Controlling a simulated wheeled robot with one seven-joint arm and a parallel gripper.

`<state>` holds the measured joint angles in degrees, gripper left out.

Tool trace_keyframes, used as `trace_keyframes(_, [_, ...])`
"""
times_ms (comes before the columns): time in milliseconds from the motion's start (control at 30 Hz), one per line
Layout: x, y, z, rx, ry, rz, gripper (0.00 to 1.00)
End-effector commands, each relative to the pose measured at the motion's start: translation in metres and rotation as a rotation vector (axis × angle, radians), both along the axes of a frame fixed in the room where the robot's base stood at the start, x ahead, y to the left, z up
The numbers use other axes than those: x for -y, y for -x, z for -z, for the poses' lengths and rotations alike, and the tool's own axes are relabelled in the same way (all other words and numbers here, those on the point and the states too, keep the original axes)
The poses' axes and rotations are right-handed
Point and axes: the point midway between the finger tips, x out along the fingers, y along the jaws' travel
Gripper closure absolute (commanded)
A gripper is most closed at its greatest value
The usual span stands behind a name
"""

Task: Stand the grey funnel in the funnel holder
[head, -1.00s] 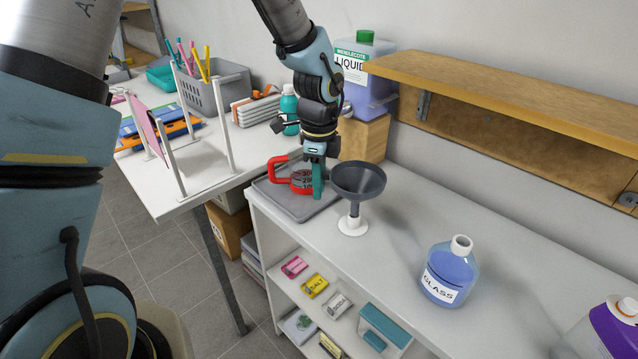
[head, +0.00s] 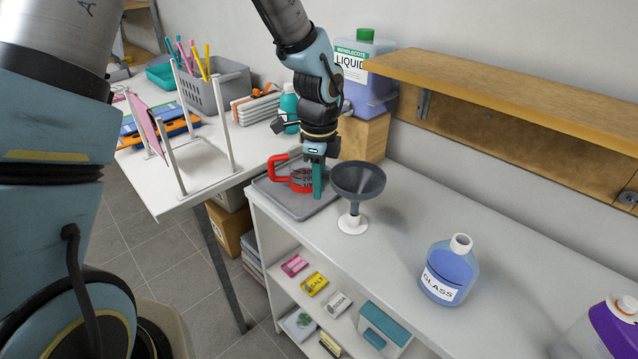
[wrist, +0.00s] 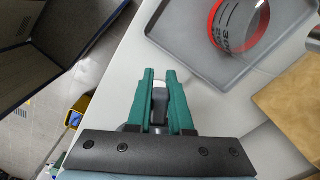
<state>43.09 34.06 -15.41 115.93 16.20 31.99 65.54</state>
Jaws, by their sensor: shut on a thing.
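The grey funnel (head: 358,184) is upright, wide mouth up, at the white funnel holder (head: 352,224) on the white bench. Its narrow spout meets the holder's top and appears to go into it; the exact fit is too small to tell. My gripper (head: 318,192) points down just left of the funnel, beside its rim. In the wrist view, the green fingers of my gripper (wrist: 160,85) are shut on a small grey piece, which appears to be part of the funnel. The rest of the funnel is out of that view.
A red-handled measuring jug (head: 300,180) stands on a grey tray (head: 290,201) just behind and left of my gripper. A blue bottle marked GLASS (head: 447,272) stands to the right. A wooden shelf (head: 500,98) overhangs the back. Bench between holder and bottle is clear.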

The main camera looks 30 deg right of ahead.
Motion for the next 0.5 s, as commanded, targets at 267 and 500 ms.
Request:
trace_keyframes(267, [0.000, 0.000, 0.008, 0.000, 0.000, 0.000, 1.00])
trace_keyframes(500, [0.000, 0.000, 0.013, 0.001, -0.001, 0.001, 1.00])
